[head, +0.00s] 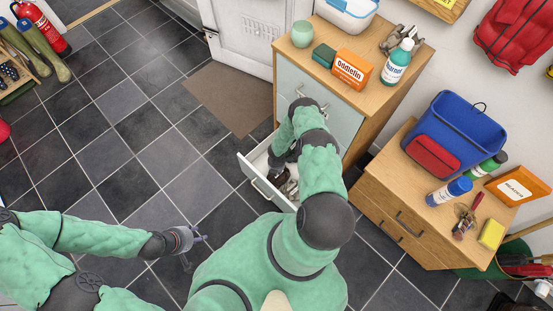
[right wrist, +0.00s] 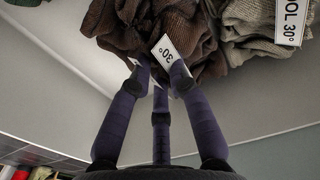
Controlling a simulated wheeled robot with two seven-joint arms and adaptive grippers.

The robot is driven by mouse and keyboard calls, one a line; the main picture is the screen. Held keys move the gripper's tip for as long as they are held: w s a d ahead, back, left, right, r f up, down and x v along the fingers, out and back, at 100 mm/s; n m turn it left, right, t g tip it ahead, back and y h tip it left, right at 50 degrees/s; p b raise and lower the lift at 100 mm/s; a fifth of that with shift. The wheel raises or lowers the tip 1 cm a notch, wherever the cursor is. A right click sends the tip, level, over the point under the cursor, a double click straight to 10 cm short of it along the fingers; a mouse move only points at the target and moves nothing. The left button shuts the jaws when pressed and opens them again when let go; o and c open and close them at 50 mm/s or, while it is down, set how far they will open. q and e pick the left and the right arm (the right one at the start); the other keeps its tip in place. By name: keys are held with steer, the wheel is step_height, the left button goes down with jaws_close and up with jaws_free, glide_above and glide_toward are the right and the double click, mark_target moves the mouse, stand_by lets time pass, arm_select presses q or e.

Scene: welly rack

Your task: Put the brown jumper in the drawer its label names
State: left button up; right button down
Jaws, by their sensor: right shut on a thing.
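The brown jumper (right wrist: 150,35) is a dark brown knit with a white label marked 30°. My right gripper (right wrist: 160,72) is shut on it, its fingertips against the wool beside the label. In the head view my right arm reaches down into an open white drawer (head: 257,183) low in the pale-fronted cabinet; the arm hides most of the jumper and the fingers. A grey-green knit (right wrist: 262,28) with a label ending "OL 30°" lies beside the jumper in the drawer. My left gripper (head: 194,249) is open and empty above the floor tiles.
The cabinet top (head: 318,70) holds an orange box (head: 351,69), a teal bottle (head: 397,62) and a green cup (head: 302,34). A lower wooden cabinet (head: 395,205) with a blue bin (head: 453,135) stands at right. The tiled floor at left is largely clear.

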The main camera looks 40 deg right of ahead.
steer(key=shift+f, duration=0.2)
steer(key=shift+f, duration=0.2)
steer(key=c, duration=1.2)
jaws_free()
steer(key=shift+o, duration=0.2)
steer(key=shift+r, duration=0.15)
step_height(320, 180, up, 12)
steer(key=p, duration=0.6)
steer(key=shift+c, duration=0.3)
